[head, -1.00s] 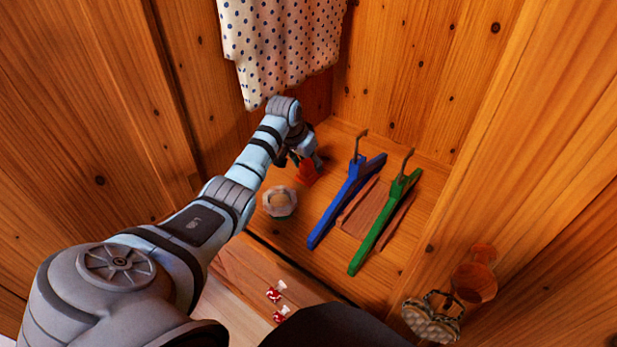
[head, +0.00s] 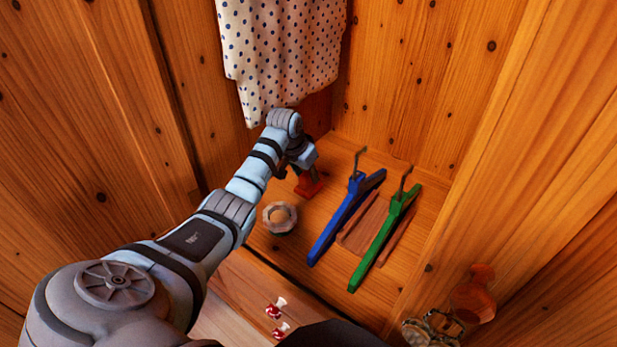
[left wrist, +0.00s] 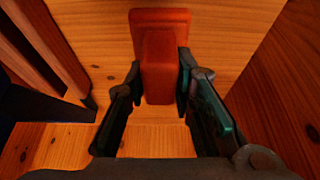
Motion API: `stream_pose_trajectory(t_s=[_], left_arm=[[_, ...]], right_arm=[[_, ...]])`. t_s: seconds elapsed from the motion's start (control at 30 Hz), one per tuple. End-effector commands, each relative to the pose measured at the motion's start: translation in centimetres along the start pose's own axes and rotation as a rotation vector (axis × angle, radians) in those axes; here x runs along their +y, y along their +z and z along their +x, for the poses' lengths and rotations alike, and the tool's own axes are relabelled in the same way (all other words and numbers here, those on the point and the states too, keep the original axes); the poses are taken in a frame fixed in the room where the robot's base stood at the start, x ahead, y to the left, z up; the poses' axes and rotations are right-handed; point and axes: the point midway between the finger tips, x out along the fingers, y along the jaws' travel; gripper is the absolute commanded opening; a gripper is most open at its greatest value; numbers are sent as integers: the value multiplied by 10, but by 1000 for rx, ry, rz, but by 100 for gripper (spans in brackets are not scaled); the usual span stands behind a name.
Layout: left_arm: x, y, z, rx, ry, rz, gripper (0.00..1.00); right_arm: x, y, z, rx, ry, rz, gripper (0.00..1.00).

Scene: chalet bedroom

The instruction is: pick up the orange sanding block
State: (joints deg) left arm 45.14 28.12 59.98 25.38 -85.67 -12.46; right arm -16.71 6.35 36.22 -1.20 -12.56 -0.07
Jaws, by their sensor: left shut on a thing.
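The orange sanding block (head: 308,185) is at the back left of the wooden wardrobe floor in the head view. In the left wrist view the block (left wrist: 160,65) has a wide base and a narrower raised grip. My left gripper (head: 297,172) reaches down to it from the left. In the left wrist view its two fingers (left wrist: 160,90) are shut on the sides of the raised part. Whether the block touches the floor cannot be told. My right gripper is not in view.
A blue hanger (head: 340,222) and a green hanger (head: 383,238) lie right of the block. A dotted cloth (head: 280,50) hangs above my left wrist. Wooden walls close in the sides.

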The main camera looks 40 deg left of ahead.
Motion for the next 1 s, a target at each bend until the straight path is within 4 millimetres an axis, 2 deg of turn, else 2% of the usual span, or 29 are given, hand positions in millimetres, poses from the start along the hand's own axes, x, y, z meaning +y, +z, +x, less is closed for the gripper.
stream_pose_trajectory(t_s=[0.03,0.3,0.47,0.8,0.9,1.0], left_arm=[[0,-5,-11,3,-1,0,0],[0,-25,-57,3,-1,1,0],[-2,9,-66,-2,-5,3,0],[-3,108,-108,-8,-8,8,0],[-1,128,-116,-7,-5,5,0],[-1,139,-119,-2,-3,3,0]], right_arm=[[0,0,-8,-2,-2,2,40],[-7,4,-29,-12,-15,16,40],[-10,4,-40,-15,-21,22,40],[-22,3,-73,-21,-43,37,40],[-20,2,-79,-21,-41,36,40],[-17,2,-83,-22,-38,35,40]])
